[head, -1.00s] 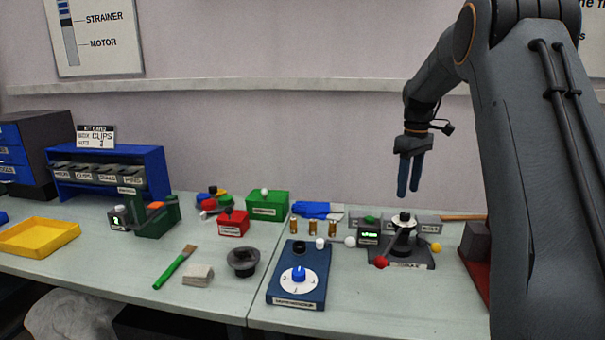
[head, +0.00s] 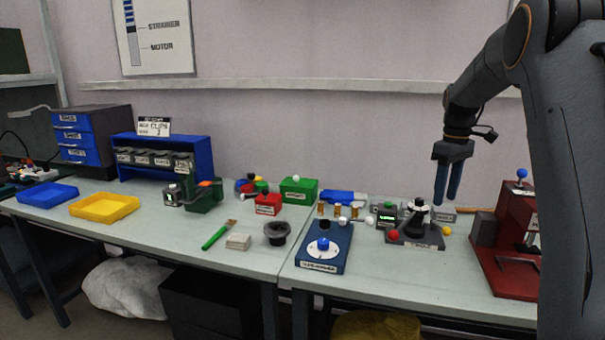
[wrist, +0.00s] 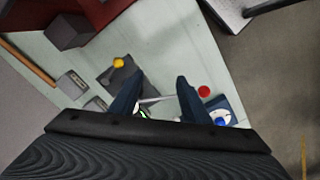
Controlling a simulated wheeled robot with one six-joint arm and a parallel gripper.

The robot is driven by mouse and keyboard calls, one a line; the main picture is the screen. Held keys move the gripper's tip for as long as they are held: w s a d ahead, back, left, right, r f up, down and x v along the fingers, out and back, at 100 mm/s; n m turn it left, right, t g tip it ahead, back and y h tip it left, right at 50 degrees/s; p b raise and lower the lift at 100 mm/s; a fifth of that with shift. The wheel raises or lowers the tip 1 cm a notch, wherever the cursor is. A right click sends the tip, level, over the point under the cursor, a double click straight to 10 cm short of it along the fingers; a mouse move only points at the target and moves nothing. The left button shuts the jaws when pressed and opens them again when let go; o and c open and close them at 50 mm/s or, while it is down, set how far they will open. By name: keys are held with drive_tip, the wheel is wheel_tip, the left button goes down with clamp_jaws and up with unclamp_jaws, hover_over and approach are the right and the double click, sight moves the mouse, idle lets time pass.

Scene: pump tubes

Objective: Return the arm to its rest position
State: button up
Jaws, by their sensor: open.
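My gripper (head: 447,188) hangs from my arm at the right of the head view, fingers pointing down. It is open and empty, above the back right part of the bench. Below it stands a dark device (head: 416,234) with a black hub and red, yellow and white balls on its arms. In the wrist view the two dark fingers of my gripper (wrist: 157,95) are spread apart with nothing between them. Part of the device's base (wrist: 115,82) shows beyond them, with its yellow ball and a red ball. The rest of the device is hidden behind the fingers.
A red press-like stand (head: 510,240) rises at the right, close to my arm. A blue dial box (head: 312,262), a green box (head: 298,190), a red box (head: 268,204) and a black cup (head: 277,236) stand on the bench. Yellow (head: 75,208) and blue trays lie at the left.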

drive_tip(key=s+a+f+m, duration=0.2)
drive_tip(key=s+a+f, duration=0.2)
drive_tip(key=s, duration=0.7)
drive_tip(key=s+a+f+m, duration=0.2)
drive_tip(key=s+a+f, duration=0.2)
drive_tip(key=s+a, duration=0.5)
drive_tip(key=s+a+f+m+t, duration=0.1)
drive_tip(key=s+a+f+m, duration=0.1)
drive_tip(key=s+a+f, duration=0.2)
drive_tip(key=s+a, duration=0.3)
drive_tip(key=s, duration=0.5)
drive_tip(key=shift+s+a+f, duration=0.15)
drive_tip(key=shift+s+f, duration=0.15)
drive_tip(key=shift+f, duration=0.1)
